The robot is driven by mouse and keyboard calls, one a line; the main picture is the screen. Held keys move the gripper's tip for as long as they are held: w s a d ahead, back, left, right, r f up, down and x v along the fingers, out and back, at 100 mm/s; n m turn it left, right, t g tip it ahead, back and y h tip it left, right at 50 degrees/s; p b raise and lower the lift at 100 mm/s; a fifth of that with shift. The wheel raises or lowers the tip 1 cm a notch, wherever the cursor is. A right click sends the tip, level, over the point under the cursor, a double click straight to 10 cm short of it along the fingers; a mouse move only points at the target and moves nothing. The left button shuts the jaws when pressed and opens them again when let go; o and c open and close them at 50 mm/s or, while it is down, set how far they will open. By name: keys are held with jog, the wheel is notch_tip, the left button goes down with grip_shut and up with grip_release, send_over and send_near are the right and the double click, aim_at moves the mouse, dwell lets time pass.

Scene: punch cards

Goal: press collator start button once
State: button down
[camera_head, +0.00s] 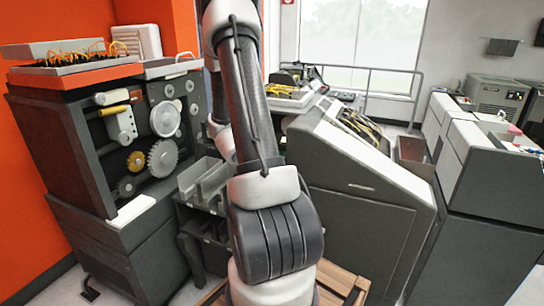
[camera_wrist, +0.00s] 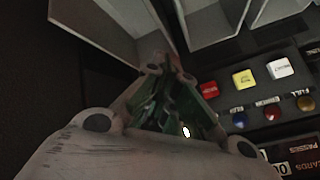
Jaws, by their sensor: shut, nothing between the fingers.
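In the wrist view a dark control panel (camera_wrist: 262,93) lies at the right. It carries a red button (camera_wrist: 208,89), a yellow button (camera_wrist: 244,78) and a white button (camera_wrist: 281,68) in a row. Their lettering is too small and blurred for me to tell which one is start. My gripper (camera_wrist: 168,72) is shut and empty, just left of the red button. Whether it touches the panel cannot be told. In the head view my arm hides the gripper and the button panel.
Below the buttons are a blue lamp (camera_wrist: 238,118), a red lamp (camera_wrist: 271,111) and an amber lamp (camera_wrist: 305,103). Pale pocket walls (camera_wrist: 110,25) rise close to the gripper. In the head view a geared machine (camera_head: 85,170) stands left and a grey console (camera_head: 350,180) right.

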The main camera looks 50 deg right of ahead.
jog(key=shift+d, duration=0.15)
jog(key=w+d, duration=0.2)
jog(key=d, duration=0.6)
jog(key=shift+w, duration=0.25)
jog(key=shift+d, duration=0.2)
dwell(1.3)
jog(key=shift+w+d, duration=0.1)
jog(key=shift+d, duration=0.25)
